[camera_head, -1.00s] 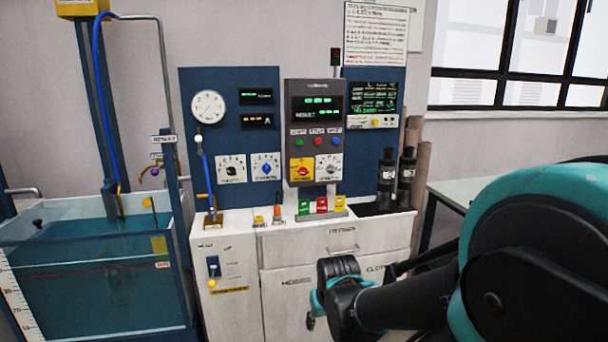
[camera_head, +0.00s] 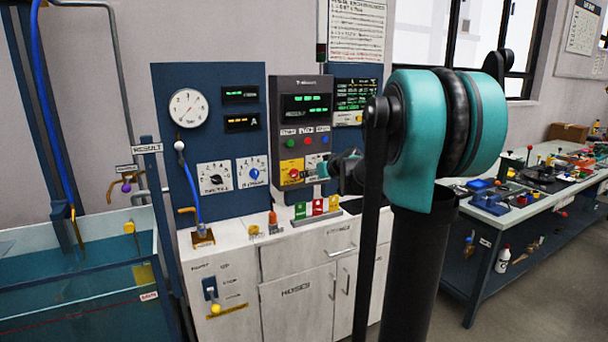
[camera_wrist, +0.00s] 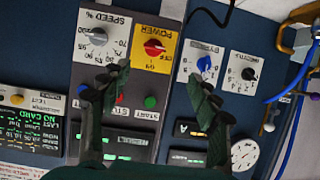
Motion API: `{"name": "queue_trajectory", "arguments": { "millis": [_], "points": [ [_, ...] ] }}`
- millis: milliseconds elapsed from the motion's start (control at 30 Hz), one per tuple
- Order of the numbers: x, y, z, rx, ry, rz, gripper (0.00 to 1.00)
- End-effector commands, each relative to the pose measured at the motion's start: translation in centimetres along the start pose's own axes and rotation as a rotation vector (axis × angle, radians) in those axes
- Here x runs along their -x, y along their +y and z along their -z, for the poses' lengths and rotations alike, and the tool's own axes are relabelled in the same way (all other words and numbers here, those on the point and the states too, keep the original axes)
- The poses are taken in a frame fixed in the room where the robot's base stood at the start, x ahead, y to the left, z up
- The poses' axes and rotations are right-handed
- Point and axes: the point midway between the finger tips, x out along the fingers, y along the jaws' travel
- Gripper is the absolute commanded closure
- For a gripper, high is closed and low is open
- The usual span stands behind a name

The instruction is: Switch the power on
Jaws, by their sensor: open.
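The red power knob (camera_head: 292,172) sits on a yellow plate low on the grey control box (camera_head: 298,88). In the wrist view, which is upside down, the knob (camera_wrist: 154,47) shows clearly on its plate marked POWER. I cannot read its setting for certain. My gripper (camera_wrist: 159,75) is open and empty, its two fingers spread either side of the knob's column, with the fingertips just below the knob in that picture. In the head view my gripper (camera_head: 327,168) is at the right of the knob, partly covering the grey speed knob (camera_wrist: 96,35). The gap to the panel is unclear.
Green, red and blue buttons (camera_head: 308,141) sit above the knobs. Two selector dials (camera_head: 215,178) are on the blue panel to the left. Coloured tags (camera_head: 317,207) stand on the white cabinet below. A water tank (camera_head: 70,265) is at left, a cluttered bench (camera_head: 540,200) at right.

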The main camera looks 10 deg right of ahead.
Motion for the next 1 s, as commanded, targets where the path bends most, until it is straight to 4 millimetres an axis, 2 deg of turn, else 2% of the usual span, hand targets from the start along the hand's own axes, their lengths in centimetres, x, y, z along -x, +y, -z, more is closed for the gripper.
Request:
{"name": "queue_trajectory", "arguments": {
  "millis": [100, 267, 1000],
  "points": [
    [-0.7, 0.7, 0.9, 0.005, 0.019, -0.007, 0.38],
    [-2.2, 0.7, 1.0, 0.007, 0.02, -0.007, 0.38],
    [-15.0, 0.7, 1.1, 0.007, 0.018, -0.006, 0.38]
  ]
}}
